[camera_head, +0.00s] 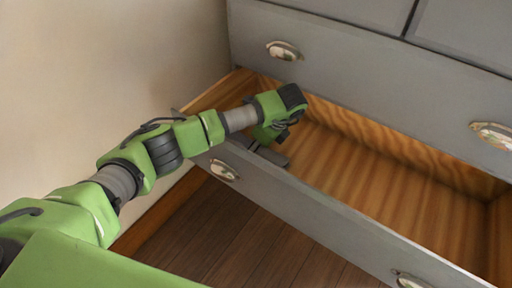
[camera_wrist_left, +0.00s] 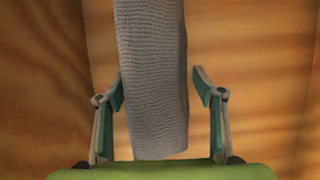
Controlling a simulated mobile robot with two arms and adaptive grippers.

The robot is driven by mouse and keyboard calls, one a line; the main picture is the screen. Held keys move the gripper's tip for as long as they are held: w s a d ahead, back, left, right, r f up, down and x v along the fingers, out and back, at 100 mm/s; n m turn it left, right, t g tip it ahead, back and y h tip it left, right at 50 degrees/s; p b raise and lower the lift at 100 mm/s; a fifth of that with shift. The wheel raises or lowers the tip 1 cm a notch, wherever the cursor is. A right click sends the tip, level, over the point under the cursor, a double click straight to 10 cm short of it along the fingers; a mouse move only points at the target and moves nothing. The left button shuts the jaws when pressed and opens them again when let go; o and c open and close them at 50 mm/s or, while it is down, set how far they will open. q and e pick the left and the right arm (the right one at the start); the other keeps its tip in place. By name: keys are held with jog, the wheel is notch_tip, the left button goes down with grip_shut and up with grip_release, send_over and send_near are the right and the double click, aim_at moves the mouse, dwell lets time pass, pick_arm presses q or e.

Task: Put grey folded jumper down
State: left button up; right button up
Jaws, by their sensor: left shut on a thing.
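The grey folded jumper (camera_wrist_left: 152,45) shows in the left wrist view as a long, ribbed grey strip standing between the fingers of my left gripper (camera_wrist_left: 160,88). The gripper is shut on it. In the head view my left arm reaches over the front of an open drawer (camera_head: 330,215), and the gripper (camera_head: 268,150) points down inside the drawer's left end. The jumper is mostly hidden there behind my wrist and the drawer front. I cannot tell whether it touches the drawer floor. My right gripper is not in view.
The grey dresser (camera_head: 365,70) rises behind the open drawer. The drawer's wooden floor (camera_head: 400,185) is bare to the right of my gripper. A beige wall (camera_head: 110,70) stands close on the left. Dark floorboards (camera_head: 220,235) lie in front.

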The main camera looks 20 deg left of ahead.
pick_arm(q)
jog(key=o, duration=1.2)
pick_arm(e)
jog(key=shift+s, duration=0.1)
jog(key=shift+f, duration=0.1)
pick_arm(q)
jog(key=shift+d+r, duration=0.1)
jog(key=shift+d+r, duration=0.1)
jog(key=shift+r, duration=0.2)
jog(key=v, duration=1)
jog(key=shift+r+p, duration=0.25)
jog(key=shift+p, duration=0.15)
jog(key=shift+s+d+r, duration=0.1)
jog(key=shift+d+r, duration=0.05)
jog(key=shift+r, duration=0.2)
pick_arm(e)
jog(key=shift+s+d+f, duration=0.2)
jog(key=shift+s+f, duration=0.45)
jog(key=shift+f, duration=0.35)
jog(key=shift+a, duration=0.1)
